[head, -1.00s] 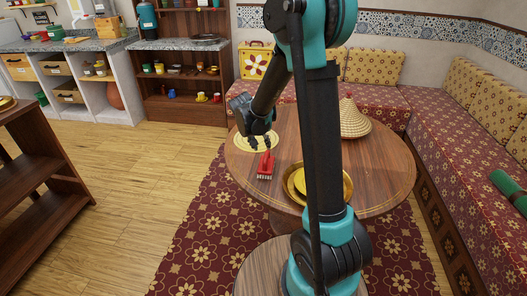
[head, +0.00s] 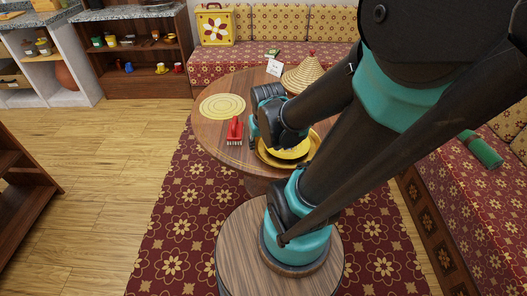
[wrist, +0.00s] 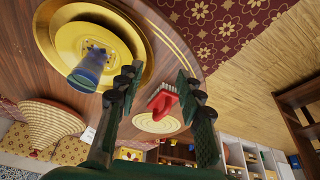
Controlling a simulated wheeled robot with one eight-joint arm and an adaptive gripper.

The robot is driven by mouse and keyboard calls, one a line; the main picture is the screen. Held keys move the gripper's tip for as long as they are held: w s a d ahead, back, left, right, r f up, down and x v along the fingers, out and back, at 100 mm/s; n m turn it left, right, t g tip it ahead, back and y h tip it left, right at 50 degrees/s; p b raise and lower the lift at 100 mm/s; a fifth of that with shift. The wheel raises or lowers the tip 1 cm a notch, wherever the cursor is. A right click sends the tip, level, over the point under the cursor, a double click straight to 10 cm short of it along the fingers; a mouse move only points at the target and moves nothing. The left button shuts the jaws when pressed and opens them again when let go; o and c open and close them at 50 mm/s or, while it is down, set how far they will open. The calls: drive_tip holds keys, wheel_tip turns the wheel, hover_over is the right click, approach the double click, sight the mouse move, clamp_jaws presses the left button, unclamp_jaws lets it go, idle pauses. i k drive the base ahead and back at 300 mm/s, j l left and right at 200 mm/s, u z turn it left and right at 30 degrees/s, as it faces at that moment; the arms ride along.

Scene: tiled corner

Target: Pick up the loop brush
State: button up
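The loop brush (head: 235,130) is red with pale bristles and lies on the round wooden table (head: 213,137), near its left edge. It also shows in the wrist view (wrist: 163,100), between and beyond my fingers. My gripper (wrist: 158,80) is open and empty, with its two dark fingers spread apart. In the head view my gripper (head: 252,134) is just right of the brush, apart from it, and my arm partly hides its fingers.
A gold tray (wrist: 45,30) holds a yellow plate and a blue cup (wrist: 92,68). A round woven mat (head: 222,106) lies behind the brush, and a conical straw lid (head: 305,75) stands at the back. A patterned sofa borders the table.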

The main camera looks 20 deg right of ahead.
sight(235, 133)
drive_tip(key=l+u, duration=0.3)
drive_tip(key=l, duration=0.35)
drive_tip(key=l+u, duration=0.3)
drive_tip(key=l, duration=0.3)
